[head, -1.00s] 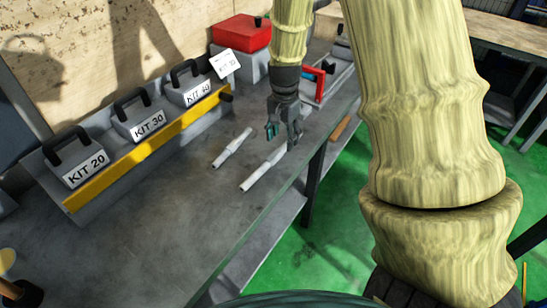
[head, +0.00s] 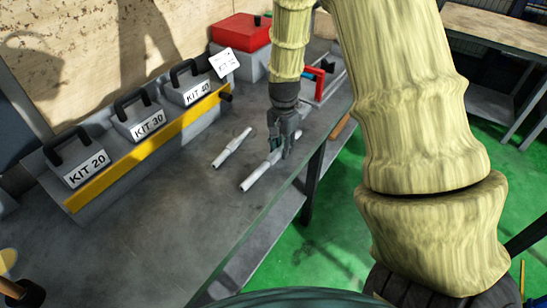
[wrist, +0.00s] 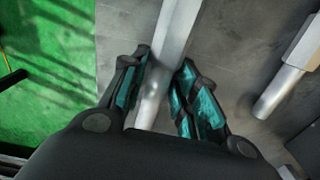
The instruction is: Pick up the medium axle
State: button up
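Two pale grey stepped axles lie on the grey bench top. The longer one (head: 256,177) is on the right, nearer the bench edge; the shorter one (head: 232,147) is to its left. I cannot tell by size alone which is the medium axle. My gripper (head: 281,153) is down at the far part of the longer axle and hides some of it. In the wrist view my gripper (wrist: 163,65) has its fingers apart, one on each side of the longer axle (wrist: 178,27). The shorter axle (wrist: 283,85) shows at the right, outside the fingers.
A grey rack with a yellow front strip (head: 150,150) holds kit boxes along the wall. A red box (head: 241,32) stands at the back. The bench's right edge drops to a green floor (head: 340,205). The near bench top is clear.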

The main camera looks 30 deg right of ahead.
jog(key=shift+r, duration=0.15)
grip_shut()
jog(key=shift+w+r+b, duration=0.1)
jog(key=shift+r+b, duration=0.25)
jog(key=shift+r, duration=1.25)
jog(key=s+a+r+b, duration=0.1)
jog(key=s+a+b, duration=0.1)
jog(key=s, duration=1.4)
jog(key=shift+a+r, duration=0.25)
jog(key=shift+r, duration=0.05)
